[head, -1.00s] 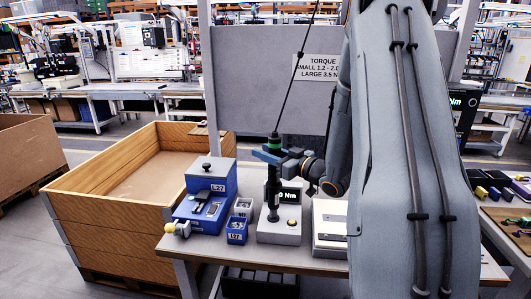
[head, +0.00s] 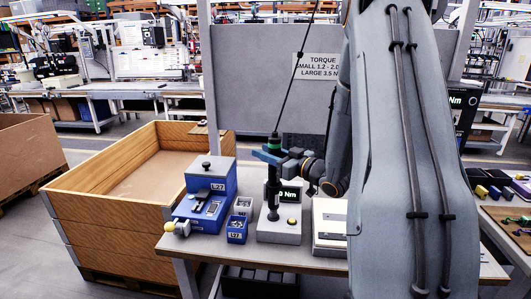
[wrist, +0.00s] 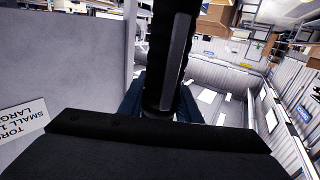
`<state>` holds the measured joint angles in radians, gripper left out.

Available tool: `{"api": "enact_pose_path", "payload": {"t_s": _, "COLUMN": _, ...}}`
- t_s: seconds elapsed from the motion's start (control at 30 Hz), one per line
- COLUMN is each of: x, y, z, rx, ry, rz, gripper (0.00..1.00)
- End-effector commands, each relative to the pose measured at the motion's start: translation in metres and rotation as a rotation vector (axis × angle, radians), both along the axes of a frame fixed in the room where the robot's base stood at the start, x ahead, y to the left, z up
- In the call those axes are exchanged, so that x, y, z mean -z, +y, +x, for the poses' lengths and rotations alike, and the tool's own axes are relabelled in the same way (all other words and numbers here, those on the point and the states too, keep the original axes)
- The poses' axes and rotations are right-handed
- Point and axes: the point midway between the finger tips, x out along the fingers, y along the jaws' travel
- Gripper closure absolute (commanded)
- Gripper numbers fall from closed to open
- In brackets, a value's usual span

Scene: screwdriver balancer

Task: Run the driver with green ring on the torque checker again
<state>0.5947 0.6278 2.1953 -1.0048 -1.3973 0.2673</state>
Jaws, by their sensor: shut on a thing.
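The driver with the green ring (head: 275,143) hangs upright on a dark cable, its tip down at the torque checker. My gripper (head: 270,154) comes in from the right and is shut around the driver's dark body. In the wrist view the driver (wrist: 172,60) rises between the blue jaws. The torque checker (head: 279,232) is a light box on the bench with a display (head: 286,195) that reads about "0 Nm", its left part hidden by the driver. I cannot tell whether the tip is seated.
A blue L22 fixture (head: 210,180) and small blue bins (head: 237,230) stand left of the checker. A white box (head: 330,222) stands to its right. A grey panel with a torque sign (head: 322,66) is behind. A wooden crate (head: 105,215) stands left of the bench.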

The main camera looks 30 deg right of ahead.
Motion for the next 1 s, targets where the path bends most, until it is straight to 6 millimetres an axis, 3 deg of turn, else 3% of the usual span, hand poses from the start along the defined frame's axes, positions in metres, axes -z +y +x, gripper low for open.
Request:
{"api": "enact_pose_path", "payload": {"t_s": 0.47, "x": 0.002, "y": 0.001, "z": -0.001, "rx": -0.001, "ry": 0.006, "rz": 0.001, "gripper": 1.0}}
{"api": "enact_pose_path", "payload": {"t_s": 1.0, "x": -0.035, "y": 0.001, "z": -0.001, "rx": -0.002, "ry": 0.001, "rz": 0.0, "gripper": 1.0}}
